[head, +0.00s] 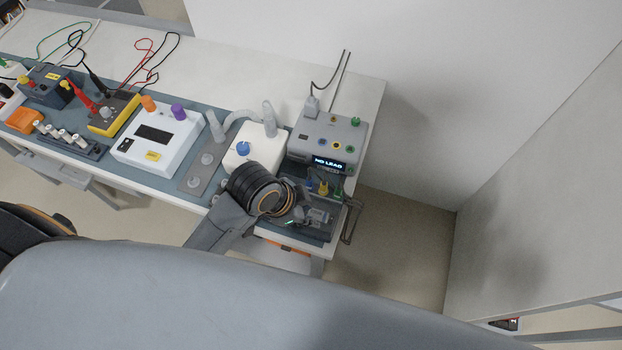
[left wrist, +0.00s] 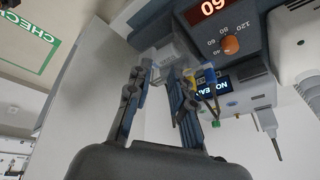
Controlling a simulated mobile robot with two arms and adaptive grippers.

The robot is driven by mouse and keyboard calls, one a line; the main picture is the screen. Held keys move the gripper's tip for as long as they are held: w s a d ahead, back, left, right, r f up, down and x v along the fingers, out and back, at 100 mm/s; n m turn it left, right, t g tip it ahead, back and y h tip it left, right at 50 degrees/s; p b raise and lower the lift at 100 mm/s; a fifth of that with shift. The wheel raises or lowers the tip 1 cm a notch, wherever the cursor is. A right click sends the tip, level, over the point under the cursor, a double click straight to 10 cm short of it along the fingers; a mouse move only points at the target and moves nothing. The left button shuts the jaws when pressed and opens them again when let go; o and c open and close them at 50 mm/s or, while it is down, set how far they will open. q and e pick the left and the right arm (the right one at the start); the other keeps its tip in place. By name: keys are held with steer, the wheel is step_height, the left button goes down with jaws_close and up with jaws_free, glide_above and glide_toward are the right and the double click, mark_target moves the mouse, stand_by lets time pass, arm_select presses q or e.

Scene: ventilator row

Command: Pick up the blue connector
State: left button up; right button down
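The blue connector (head: 309,184) is small and stands below the front of a grey monitor (head: 328,136) whose display reads NO LEAD. A yellow connector (head: 323,188) and a green connector (head: 338,193) stand to its right. My left gripper (head: 340,212) reaches over the bench's right end, close in front of the connectors and partly hiding the area. In the left wrist view, my left gripper (left wrist: 160,72) has its fingers apart, with the yellow connector (left wrist: 188,79) beside the right fingertip. I cannot tell whether a finger touches a connector. My right gripper is not in view.
A white box with a blue knob (head: 243,148) stands just left of the monitor. A white device (head: 157,143), a yellow meter (head: 114,113) and cables lie farther left. The bench ends at the right; open floor (head: 400,240) and a wall lie beyond.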

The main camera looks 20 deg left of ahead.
arm_select(q)
steer(key=w+d+r+m+g, duration=0.1)
steer(key=w+d+r+m, duration=0.4)
steer(key=m, duration=0.7)
steer(key=w+a+r+m+g+y, duration=0.25)
steer(key=w+a+r+m, duration=0.4)
steer(key=m, duration=0.65)
steer(key=p, duration=0.1)
glide_above(309, 179)
steer(key=shift+y, duration=0.25)
step_height(309, 179, down, 9)
steer(key=shift+w+f, duration=0.1)
steer(key=shift+w, duration=0.05)
step_height(309, 179, down, 5)
steer(key=shift+r+p, duration=0.1)
steer(key=shift+p, duration=1.05)
steer(key=shift+f, duration=0.3)
jaws_close()
